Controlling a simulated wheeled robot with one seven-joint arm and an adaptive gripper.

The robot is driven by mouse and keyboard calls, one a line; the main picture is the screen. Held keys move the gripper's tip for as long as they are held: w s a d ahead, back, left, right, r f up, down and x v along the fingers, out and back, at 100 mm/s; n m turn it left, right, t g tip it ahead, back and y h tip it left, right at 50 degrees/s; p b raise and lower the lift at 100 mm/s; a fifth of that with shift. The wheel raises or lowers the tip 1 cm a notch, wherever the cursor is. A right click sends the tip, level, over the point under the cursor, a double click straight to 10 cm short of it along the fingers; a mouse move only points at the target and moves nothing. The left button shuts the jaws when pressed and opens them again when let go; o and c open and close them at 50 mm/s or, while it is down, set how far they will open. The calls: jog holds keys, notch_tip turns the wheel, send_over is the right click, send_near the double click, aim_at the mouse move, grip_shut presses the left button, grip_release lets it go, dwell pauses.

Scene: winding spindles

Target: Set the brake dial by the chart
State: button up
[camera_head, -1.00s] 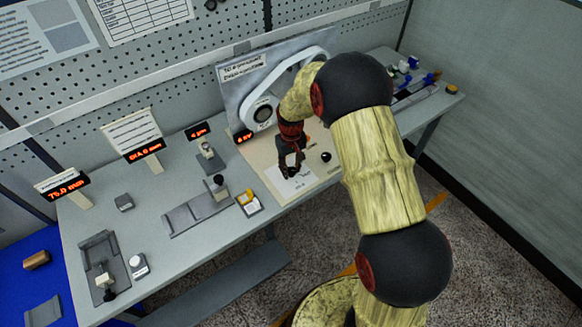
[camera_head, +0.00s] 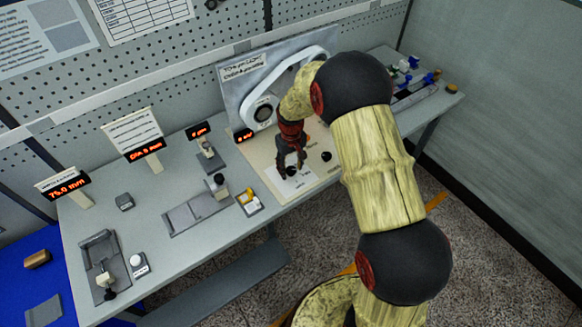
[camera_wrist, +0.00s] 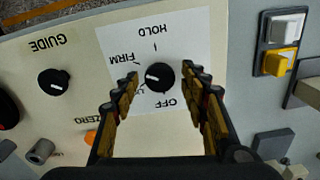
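The brake dial, a black round knob (camera_wrist: 160,76) on a white card (camera_wrist: 185,38), sits between my fingers in the wrist view. Upside-down labels HOLD, FIRM and OFF ring it; another label is partly hidden by my left finger. The knob's white pointer mark faces left in the picture, on the FIRM side; I cannot tell which tick it meets. My gripper (camera_wrist: 161,77) is open, a finger on each side and apart from the knob. In the head view my gripper (camera_head: 297,160) hangs over the white card. Printed sheets (camera_head: 140,12) hang on the pegboard; their text is unreadable.
A second black knob (camera_wrist: 54,83) marked GUIDE lies left in the wrist view. White and yellow buttons (camera_wrist: 278,60) stand to the right. A grey winding panel (camera_head: 235,90) rises behind. Red-lit displays (camera_head: 146,148) and small fixtures (camera_head: 198,210) line the bench.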

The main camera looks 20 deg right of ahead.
aim_at(291, 170)
dwell(0.3)
notch_tip(291, 170, up, 12)
dwell(0.5)
dwell(0.4)
jog(key=shift+s+a+r+m+t+b, duration=0.25)
jog(key=shift+s+a+r+t+b, duration=0.55)
jog(key=shift+s+r, duration=3.15)
jog(key=shift+s+a+r+m+t+b, duration=0.35)
jog(key=shift+s+r+t, duration=1.1)
jog(key=shift+s, duration=4.65)
jog(key=shift+s+a+r+m+t+b, duration=0.1)
jog(key=shift+s+a+r+t+b, duration=0.65)
jog(key=shift+s+r, duration=3.4)
